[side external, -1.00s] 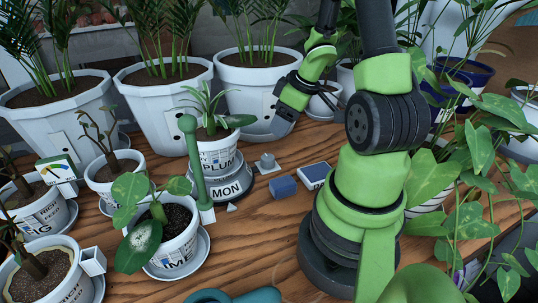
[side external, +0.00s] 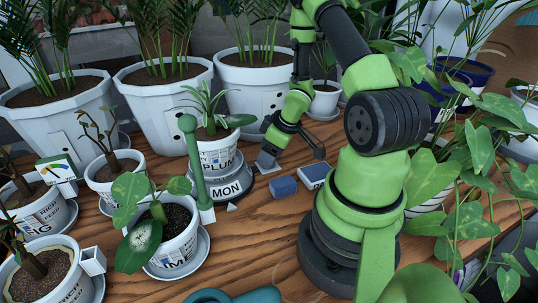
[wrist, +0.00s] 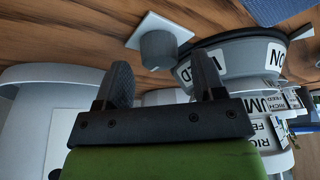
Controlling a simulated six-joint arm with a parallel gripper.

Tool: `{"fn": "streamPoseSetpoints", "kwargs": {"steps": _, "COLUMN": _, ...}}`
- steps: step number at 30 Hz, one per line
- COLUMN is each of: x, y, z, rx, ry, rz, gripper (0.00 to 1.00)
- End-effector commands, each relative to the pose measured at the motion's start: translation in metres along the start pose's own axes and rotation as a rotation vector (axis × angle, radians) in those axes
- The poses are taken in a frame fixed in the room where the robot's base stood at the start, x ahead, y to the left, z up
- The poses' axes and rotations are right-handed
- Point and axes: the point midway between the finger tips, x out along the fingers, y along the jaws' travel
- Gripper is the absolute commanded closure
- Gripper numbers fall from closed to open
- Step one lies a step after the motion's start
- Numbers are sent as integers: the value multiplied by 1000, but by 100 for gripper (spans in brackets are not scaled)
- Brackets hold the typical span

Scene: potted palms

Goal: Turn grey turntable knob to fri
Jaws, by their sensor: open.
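The grey turntable (side external: 240,190) stands on the wooden table with a potted plant labelled PLUM (side external: 218,158) on it. Its MON label faces the side camera. In the wrist view the turntable (wrist: 235,61) shows upside down, with part of MON and a label ending in ED; no FRI label is visible. The small grey knob (wrist: 158,46) sits on a pale square plate beside the turntable. My gripper (wrist: 161,72) is open, its two fingers to either side of the knob in the picture, the knob past their tips. In the side view my gripper (side external: 292,152) hangs over the knob, partly hiding it.
A blue block (side external: 283,187) and a blue-topped box (side external: 315,174) lie right of the turntable. A green post (side external: 194,165) stands at its left. Large white palm pots (side external: 250,95) line the back.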

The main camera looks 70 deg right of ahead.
Motion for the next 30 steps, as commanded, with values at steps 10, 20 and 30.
{"fn": "streamPoseSetpoints", "kwargs": {"steps": 10, "x": 15, "y": 0, "z": 0, "rx": 0, "ry": 0, "rz": 1, "gripper": 37}}
{"fn": "streamPoseSetpoints", "kwargs": {"steps": 20, "x": 14, "y": 0, "z": 0, "rx": 1, "ry": 0, "rz": 1, "gripper": 81}}
{"fn": "streamPoseSetpoints", "kwargs": {"steps": 30, "x": 14, "y": 0, "z": 0, "rx": 31, "ry": 1, "rz": 13, "gripper": 84}}
